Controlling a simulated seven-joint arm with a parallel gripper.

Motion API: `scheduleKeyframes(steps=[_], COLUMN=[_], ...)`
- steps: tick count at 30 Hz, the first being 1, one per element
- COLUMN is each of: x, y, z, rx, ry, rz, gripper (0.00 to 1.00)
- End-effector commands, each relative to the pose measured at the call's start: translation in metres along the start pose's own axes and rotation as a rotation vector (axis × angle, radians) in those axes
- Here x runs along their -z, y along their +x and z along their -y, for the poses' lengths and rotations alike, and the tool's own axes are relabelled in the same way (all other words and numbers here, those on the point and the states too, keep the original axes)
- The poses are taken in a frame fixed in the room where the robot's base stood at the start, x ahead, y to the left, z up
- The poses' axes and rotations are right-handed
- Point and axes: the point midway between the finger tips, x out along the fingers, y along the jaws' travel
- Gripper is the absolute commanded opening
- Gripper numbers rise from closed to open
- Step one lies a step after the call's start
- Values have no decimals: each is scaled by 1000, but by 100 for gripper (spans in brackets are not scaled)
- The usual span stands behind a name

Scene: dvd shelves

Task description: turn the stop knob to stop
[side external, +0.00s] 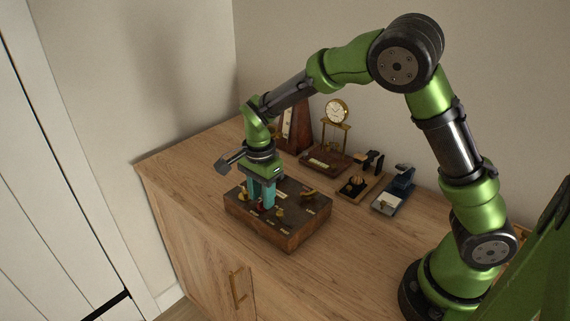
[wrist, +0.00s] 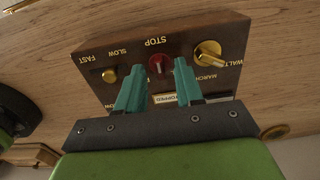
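The stop knob (wrist: 158,66) is a small round red knob on a dark wooden control box (side external: 303,225), below the word STOP in the wrist view. My gripper (side external: 261,203) points down over the box, its two teal fingers spread apart. In the wrist view the fingertips (wrist: 161,73) are on either side of the red knob with gaps showing, so they look open and not closed on it. I cannot tell how far down beside the knob they reach. A plate partly hidden by a finger reads STOPPED (wrist: 188,104).
A brass knob (wrist: 208,54) by WALTZ and MARCH and a smaller brass knob (wrist: 110,74) by SLOW and FAST flank the red one. Behind the box stand a metronome (side external: 291,129), a brass clock (side external: 337,111) and small desk devices (side external: 395,190). The wooden cabinet top (side external: 180,165) is clear at left.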

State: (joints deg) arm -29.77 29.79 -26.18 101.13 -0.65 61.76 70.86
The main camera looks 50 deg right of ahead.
Motion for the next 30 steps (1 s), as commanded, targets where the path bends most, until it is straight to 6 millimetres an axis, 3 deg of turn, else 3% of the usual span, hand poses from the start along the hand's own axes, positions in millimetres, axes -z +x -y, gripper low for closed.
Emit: scheduleKeyframes(steps=[18,24,30], x=[0,0,0], y=[-135,-157,-162], z=[0,0,0], rx=[5,3,1], ry=[1,1,1], rz=[1,1,0], gripper=[36,36,36])
